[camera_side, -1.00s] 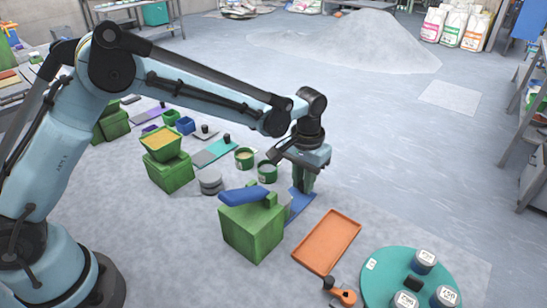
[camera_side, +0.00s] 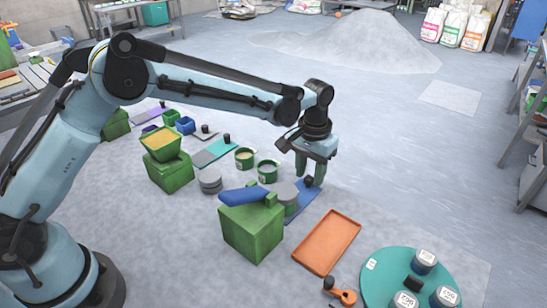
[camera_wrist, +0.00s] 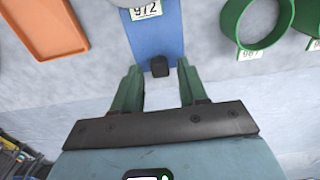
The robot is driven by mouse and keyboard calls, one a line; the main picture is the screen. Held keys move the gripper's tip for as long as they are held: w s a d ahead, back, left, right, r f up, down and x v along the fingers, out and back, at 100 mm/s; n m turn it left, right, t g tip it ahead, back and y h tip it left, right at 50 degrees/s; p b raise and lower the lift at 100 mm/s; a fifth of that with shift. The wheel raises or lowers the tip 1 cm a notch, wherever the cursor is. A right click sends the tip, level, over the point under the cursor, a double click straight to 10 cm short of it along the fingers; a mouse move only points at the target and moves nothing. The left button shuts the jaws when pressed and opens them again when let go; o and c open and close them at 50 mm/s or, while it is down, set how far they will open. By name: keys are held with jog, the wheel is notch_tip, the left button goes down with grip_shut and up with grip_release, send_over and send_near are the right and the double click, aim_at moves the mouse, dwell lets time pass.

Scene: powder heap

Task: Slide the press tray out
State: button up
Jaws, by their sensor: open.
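The blue press tray (camera_side: 304,203) lies flat on the floor beside the green press block (camera_side: 253,231), which has a blue lever (camera_side: 244,196) on top. A black knob (camera_side: 309,181) stands at the tray's far end. My gripper (camera_side: 310,179) is open and empty, pointing down over the knob end. In the wrist view, the knob (camera_wrist: 160,66) sits between my open fingertips (camera_wrist: 158,68), with gaps on both sides, and the tray (camera_wrist: 155,35) runs beyond it. Contact height is unclear.
An orange tray (camera_side: 327,242) and a teal disc (camera_side: 385,270) with several jars lie at the right front.

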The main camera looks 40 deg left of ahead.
jog(key=shift+r, duration=3.3)
jog(key=shift+s+a+r, duration=0.1)
jog(key=shift+r, duration=0.1)
jog(key=s+a+r+t, duration=0.4)
jog(key=s+a+r, duration=0.4)
jog(key=s, duration=0.2)
jog(key=s+a+f+t, duration=0.1)
jog(key=s+a, duration=0.1)
jog(key=s, duration=0.3)
jog(key=s+a+f+t, duration=0.2)
jog(key=s+a, duration=0.1)
jog(key=s, duration=0.2)
jog(key=shift+s+a+f, duration=0.15)
jog(key=shift+s+f, duration=0.15)
jog(key=shift+s, duration=0.05)
